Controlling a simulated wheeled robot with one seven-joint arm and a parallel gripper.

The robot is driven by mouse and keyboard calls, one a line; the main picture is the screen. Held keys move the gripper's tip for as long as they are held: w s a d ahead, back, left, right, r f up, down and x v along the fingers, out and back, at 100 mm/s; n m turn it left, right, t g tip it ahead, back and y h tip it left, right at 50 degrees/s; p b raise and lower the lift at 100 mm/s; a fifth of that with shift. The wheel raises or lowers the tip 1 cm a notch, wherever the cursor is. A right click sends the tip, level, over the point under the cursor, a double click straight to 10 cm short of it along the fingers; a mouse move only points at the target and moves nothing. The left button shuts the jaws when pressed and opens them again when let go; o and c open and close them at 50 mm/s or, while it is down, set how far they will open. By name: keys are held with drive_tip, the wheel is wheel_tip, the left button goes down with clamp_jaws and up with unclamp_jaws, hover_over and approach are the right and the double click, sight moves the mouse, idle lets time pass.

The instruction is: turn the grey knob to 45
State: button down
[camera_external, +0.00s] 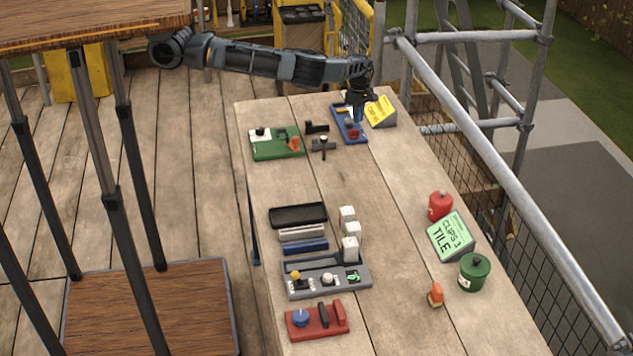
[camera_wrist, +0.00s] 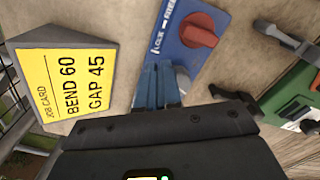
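A blue board (camera_wrist: 213,22) lies under my gripper, with a red knob (camera_wrist: 198,30) beside a printed label that is only partly legible. A small grey part (camera_wrist: 183,80) shows right beside my fingers in the wrist view; it may be the grey knob, mostly hidden. My gripper (camera_wrist: 158,85) has blue fingers close together, pointing down at the board. I cannot tell whether they touch or hold the grey part. In the external view my gripper (camera_external: 357,115) is over the right side of the blue board (camera_external: 340,113), near the table's far end.
A yellow job card (camera_wrist: 80,80) reading BEND 60, GAP 45 stands close to the board. A green board (camera_external: 265,152) and dark fittings (camera_external: 322,145) lie to the left. A grey board (camera_external: 300,291) and red board (camera_external: 318,330) lie nearer.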

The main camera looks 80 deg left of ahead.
sight(351, 122)
drive_tip(key=shift+s+d+f+p, duration=0.35)
drive_tip(key=shift+s+p, duration=0.2)
drive_tip(key=shift+p, duration=0.2)
drive_tip(key=shift+s+d+f+p, duration=0.35)
drive_tip(key=shift+s+p, duration=0.2)
drive_tip(key=shift+p, duration=0.2)
drive_tip(key=shift+s+d+p, duration=0.1)
drive_tip(key=shift+s+p, duration=0.4)
drive_tip(key=shift+p, duration=0.15)
idle(0.4)
drive_tip(key=shift+d, duration=0.25)
drive_tip(key=r+p, duration=0.3)
drive_tip(key=r, duration=0.1)
drive_tip(key=shift+w+r+p, duration=0.2)
drive_tip(key=shift+p, duration=0.1)
wheel_tip(351, 122, up, 2)
drive_tip(key=shift+w+r, duration=0.1)
